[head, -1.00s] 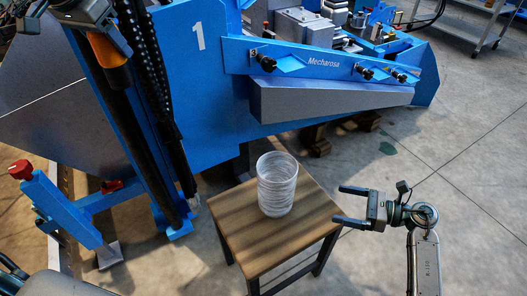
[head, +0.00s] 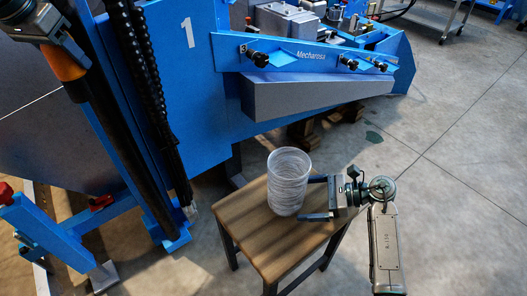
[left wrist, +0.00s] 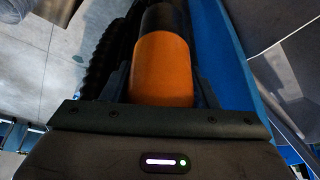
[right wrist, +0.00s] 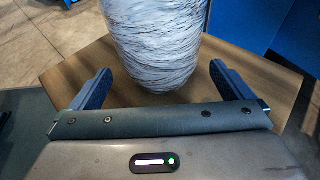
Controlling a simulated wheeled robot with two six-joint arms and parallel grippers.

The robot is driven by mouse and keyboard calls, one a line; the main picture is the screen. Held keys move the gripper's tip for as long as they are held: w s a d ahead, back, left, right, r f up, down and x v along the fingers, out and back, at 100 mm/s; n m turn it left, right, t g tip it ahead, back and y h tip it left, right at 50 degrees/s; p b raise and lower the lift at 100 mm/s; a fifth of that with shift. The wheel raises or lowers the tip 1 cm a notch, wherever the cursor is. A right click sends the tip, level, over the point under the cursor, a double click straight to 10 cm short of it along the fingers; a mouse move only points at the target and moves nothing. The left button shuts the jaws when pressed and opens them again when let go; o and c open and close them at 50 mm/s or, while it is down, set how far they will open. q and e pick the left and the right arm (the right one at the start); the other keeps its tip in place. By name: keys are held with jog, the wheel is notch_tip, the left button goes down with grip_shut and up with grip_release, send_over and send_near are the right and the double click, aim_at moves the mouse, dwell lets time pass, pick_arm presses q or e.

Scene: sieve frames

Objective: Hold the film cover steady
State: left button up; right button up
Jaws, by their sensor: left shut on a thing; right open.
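A pale, translucent cylinder wrapped in whitish film-like strands (head: 288,183) stands upright on a wooden stool; I take it for the film cover. My right gripper (head: 316,198) is open at the cylinder's right side. In the right wrist view the cylinder (right wrist: 155,45) stands ahead, between the lines of the two open fingers (right wrist: 160,80), and its top is cut off. My left gripper (head: 66,45) is shut on an orange grip (head: 65,63) on a black pole; the orange grip (left wrist: 162,68) fills the middle of the left wrist view.
The wooden stool top (head: 262,250) has bare room in front of the cylinder. A large blue machine (head: 205,110) with a grey beam (head: 315,95) stands behind it. A blue stand (head: 45,232) is at the lower left.

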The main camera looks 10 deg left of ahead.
aim_at(295, 200)
pick_arm(q)
jog(key=shift+f+b, duration=0.75)
pick_arm(e)
jog(key=x, duration=0.3)
jog(key=shift+a+f, duration=0.2)
jog(key=shift+a, duration=0.1)
pick_arm(q)
jog(key=shift+f+b, duration=0.3)
pick_arm(e)
jog(key=shift+x, duration=0.85)
jog(key=shift+r, duration=0.1)
jog(key=shift+c, duration=0.4)
jog(key=c, duration=0.4)
jog(key=shift+c, duration=0.2)
jog(key=c, duration=1)
jog(key=shift+o, duration=0.2)
